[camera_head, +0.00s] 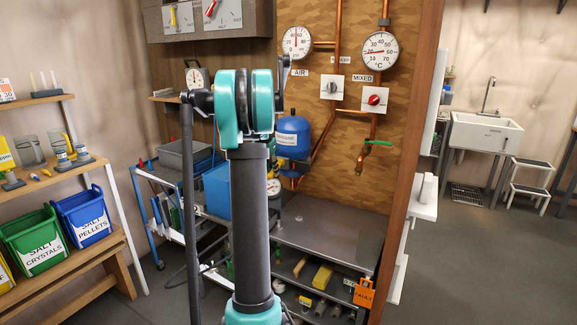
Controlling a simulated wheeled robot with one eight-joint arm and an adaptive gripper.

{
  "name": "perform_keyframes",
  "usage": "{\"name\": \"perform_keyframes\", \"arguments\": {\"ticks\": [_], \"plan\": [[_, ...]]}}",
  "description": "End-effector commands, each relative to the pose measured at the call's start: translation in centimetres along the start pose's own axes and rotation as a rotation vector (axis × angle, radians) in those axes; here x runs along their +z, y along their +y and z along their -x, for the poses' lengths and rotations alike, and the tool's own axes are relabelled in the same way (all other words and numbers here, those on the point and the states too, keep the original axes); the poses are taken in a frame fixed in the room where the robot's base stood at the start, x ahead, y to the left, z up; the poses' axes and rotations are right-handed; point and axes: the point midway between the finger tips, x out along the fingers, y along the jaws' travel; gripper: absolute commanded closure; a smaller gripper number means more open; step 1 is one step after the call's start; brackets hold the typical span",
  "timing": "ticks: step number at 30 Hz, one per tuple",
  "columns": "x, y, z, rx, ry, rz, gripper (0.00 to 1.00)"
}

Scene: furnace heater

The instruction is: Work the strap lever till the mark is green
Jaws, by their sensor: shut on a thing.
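I cannot pick out the strap lever or its mark for sure. A grey panel (205,22) at the top left carries a yellow lever (173,16) and a red lever (211,8). A copper tap with a green handle (378,143) sticks out from the wooden board at the right. No green mark shows clearly. My arm rises through the middle and hides part of the trolley and bench. My gripper does not show.
Gauges (380,49) and copper pipes are on the board. A blue tank (293,137) stands behind a grey bench (330,232). A blue trolley (165,215) is left of my arm. Salt bins (83,217) are on the left shelf.

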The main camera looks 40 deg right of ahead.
Motion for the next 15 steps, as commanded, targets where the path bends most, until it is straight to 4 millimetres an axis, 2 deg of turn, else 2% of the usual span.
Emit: {"name": "perform_keyframes", "arguments": {"ticks": [8, 15], "plan": [[-0.29, -0.01, 0.61, 0.000, -0.077, 0.000, 1.00], [-0.18, -0.04, 0.56, 0.000, -0.072, 0.001, 1.00]]}}
